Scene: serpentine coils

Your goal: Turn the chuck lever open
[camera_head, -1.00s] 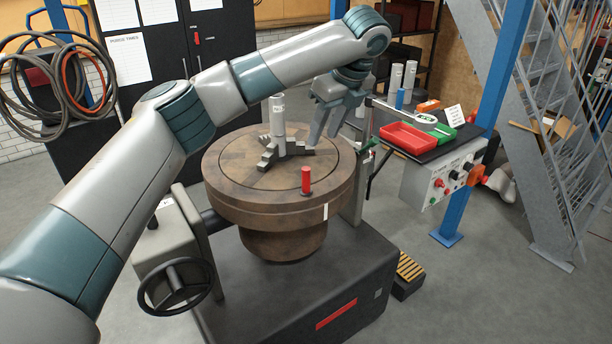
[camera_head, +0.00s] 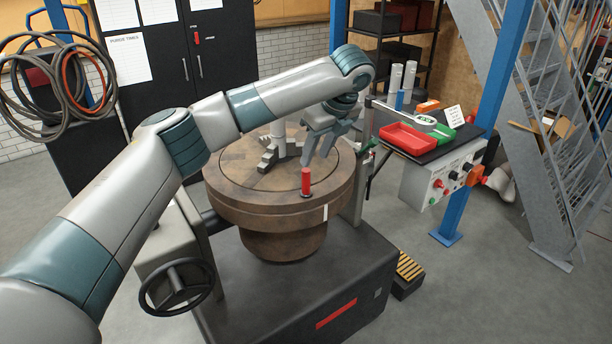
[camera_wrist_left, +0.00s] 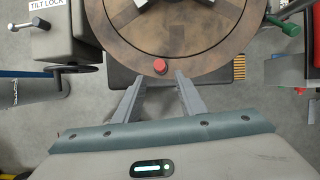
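A short upright red handle (camera_head: 306,182) stands near the front rim of the round brown turntable (camera_head: 240,205); I take it for the chuck lever. In the left wrist view it is a red round top (camera_wrist_left: 160,66), just beyond the gap between my fingers. My left gripper (camera_head: 318,160) is over the turntable, above and behind the red handle. In the left wrist view its fingers (camera_wrist_left: 160,78) are apart and empty. My right gripper is not in view.
A handwheel (camera_head: 176,287) is at the front left of the machine. A control box (camera_head: 440,180) and a red tray (camera_head: 408,138) stand at the right. A lever with a green knob (camera_wrist_left: 292,29) lies right of the turntable in the wrist view. Blue posts and stairs stand further right.

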